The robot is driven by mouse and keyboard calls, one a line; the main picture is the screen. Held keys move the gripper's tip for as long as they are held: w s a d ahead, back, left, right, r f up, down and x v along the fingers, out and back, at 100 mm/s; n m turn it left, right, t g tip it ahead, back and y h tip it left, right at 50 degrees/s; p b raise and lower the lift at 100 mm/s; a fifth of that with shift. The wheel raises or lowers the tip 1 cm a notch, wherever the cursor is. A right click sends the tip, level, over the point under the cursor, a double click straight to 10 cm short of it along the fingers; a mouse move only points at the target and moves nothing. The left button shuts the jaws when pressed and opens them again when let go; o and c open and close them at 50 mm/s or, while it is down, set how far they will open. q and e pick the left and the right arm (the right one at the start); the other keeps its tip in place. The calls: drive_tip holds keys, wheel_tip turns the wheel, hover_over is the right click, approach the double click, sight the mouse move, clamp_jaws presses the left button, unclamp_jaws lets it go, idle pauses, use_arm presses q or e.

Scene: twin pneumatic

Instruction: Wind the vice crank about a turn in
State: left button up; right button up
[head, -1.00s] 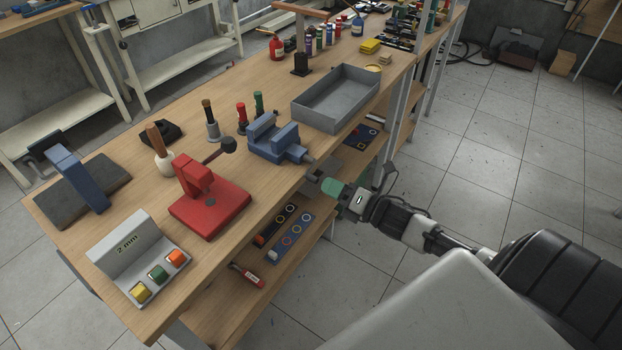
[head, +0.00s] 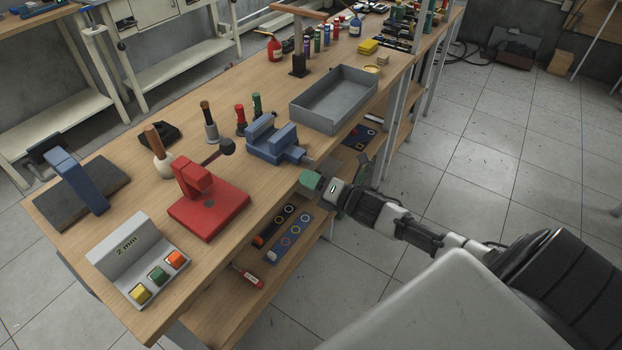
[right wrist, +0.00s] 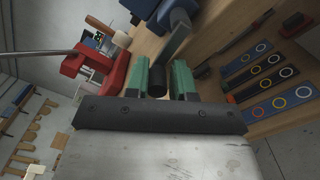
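The blue vice (head: 272,142) stands on the bench's front edge, and part of it shows at the top of the right wrist view (right wrist: 180,20). Its grey crank arm (right wrist: 174,45) ends in a dark round handle (right wrist: 157,86). My right gripper (head: 311,180) is just in front of the bench edge, below and right of the vice. In the right wrist view its green fingers (right wrist: 161,80) are apart, with the crank handle between them, nearer the left finger. A gap shows on the right side. The gripper hides the crank handle in the head view. My left gripper is out of view.
A red press (head: 208,200) stands left of the vice, and a grey tray (head: 335,98) stands to its right. A button box (head: 140,258) is at the near end. The shelf below holds panels with coloured rings (head: 290,238). Floor in front is clear.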

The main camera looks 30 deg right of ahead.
drive_tip(key=shift+r, duration=0.15)
clamp_jaws()
drive_tip(key=shift+r, duration=0.2)
